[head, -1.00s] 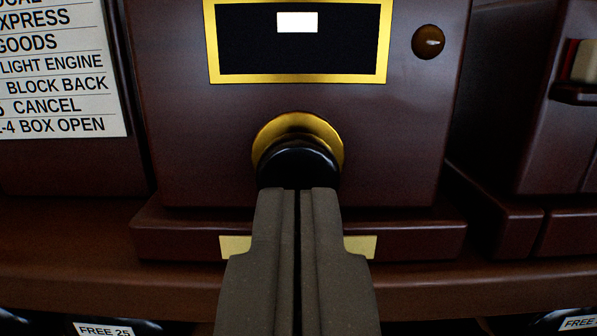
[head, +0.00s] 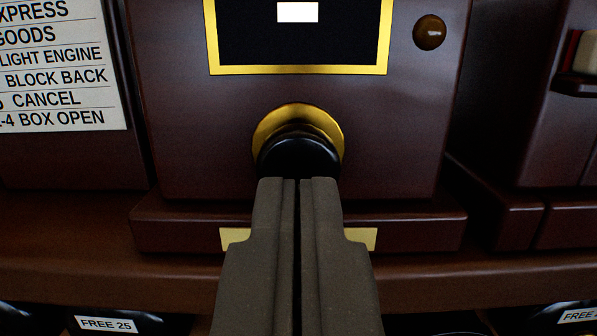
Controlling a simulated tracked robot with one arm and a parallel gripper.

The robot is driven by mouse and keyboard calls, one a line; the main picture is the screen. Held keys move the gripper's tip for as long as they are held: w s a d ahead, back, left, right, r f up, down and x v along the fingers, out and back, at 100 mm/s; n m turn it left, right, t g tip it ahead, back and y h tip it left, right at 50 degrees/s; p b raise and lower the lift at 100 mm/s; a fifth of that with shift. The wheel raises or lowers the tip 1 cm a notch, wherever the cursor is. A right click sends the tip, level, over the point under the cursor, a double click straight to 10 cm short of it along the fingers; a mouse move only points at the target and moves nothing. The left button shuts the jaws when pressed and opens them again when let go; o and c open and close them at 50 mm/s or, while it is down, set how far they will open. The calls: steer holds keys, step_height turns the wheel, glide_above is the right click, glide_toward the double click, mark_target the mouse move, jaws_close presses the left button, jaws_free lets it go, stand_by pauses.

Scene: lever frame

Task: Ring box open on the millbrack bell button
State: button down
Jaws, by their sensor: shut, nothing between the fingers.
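The bell button is a black round knob (head: 298,155) in a brass ring (head: 299,112) on the front of a dark red-brown wooden box (head: 200,150). My gripper (head: 299,182) is shut and empty, pointing at the button from below and in front. Its tips overlap the knob's lower edge in the picture; I cannot tell whether they touch it. A brass plate (head: 234,238) on the box's base is mostly hidden behind my fingers, so its lettering cannot be read. A white code card (head: 60,75) at the left ends with a line reading "-4 BOX OPEN".
Above the button is a brass-framed black window (head: 300,45) with a white patch. A brown round knob or lamp (head: 429,32) sits at its right. Another wooden box (head: 550,130) stands at right. Below the shelf (head: 120,275) is a "FREE 25" label (head: 106,324).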

stand_by(0.4)
stand_by(1.1)
steer(key=s+b, duration=0.3)
steer(key=s, duration=0.2)
stand_by(0.6)
